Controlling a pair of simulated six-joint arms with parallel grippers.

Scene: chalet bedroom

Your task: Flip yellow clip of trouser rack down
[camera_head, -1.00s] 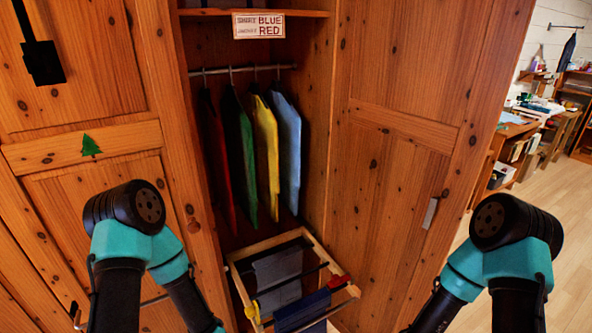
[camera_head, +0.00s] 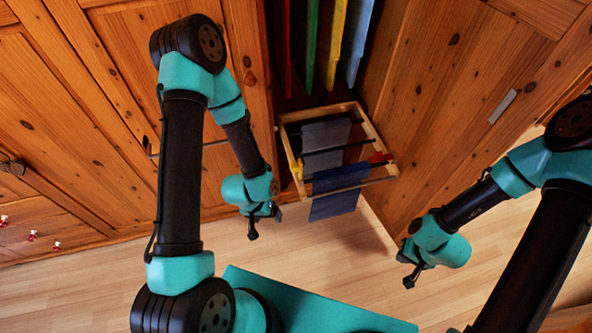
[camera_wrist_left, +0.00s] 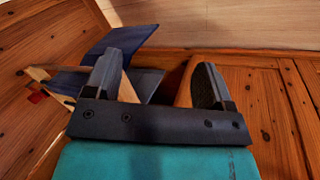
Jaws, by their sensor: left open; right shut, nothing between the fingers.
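The trouser rack (camera_head: 375,128) is a wooden frame pulled out low in the wardrobe, with dark rods. Its small yellow clip (camera_head: 299,168) is on the left side near the front; its exact tilt is too small to tell. A red clip (camera_head: 379,157) is at the right side. My left gripper (camera_head: 264,222) is open and empty, just left of and below the rack's front left corner, apart from the yellow clip in the head view. In the left wrist view its spread fingers (camera_wrist_left: 158,82) overlap the rack; the yellow clip does not show there. My right gripper (camera_head: 408,268) is shut and empty, right of the rack.
Grey trousers (camera_head: 325,137) and blue trousers (camera_head: 335,193) hang on the rack. Coloured shirts (camera_head: 335,45) hang above it. Wardrobe doors stand on both sides, the right one (camera_head: 450,110) close to the rack. The floor (camera_head: 340,250) in front is clear.

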